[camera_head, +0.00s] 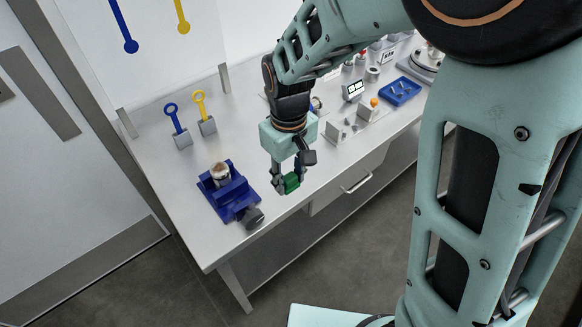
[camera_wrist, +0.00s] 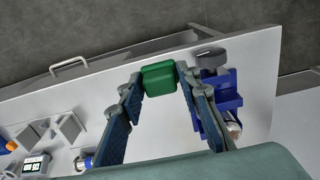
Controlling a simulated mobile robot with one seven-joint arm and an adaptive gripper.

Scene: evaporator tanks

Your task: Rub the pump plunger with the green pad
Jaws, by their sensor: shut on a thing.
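My gripper (camera_head: 289,187) is shut on the green pad (camera_head: 292,183), in front of the arm near the table's front edge. In the wrist view the green pad (camera_wrist: 158,79) sits between the two fingertips. A blue vise (camera_head: 230,192) with a dark round knob (camera_head: 251,217) stands on the table to the left of my gripper. The pad is apart from the plunger. In the wrist view, the vise (camera_wrist: 228,98) and plunger (camera_wrist: 234,130) are to the right, partly hidden by a finger.
Blue and yellow ring-handled tools stand in grey blocks (camera_head: 208,127) at the back left. Grey blocks, a small display (camera_head: 354,91) and a blue tray (camera_head: 400,91) are to the right. The table surface (camera_head: 160,185) left of the vise is clear.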

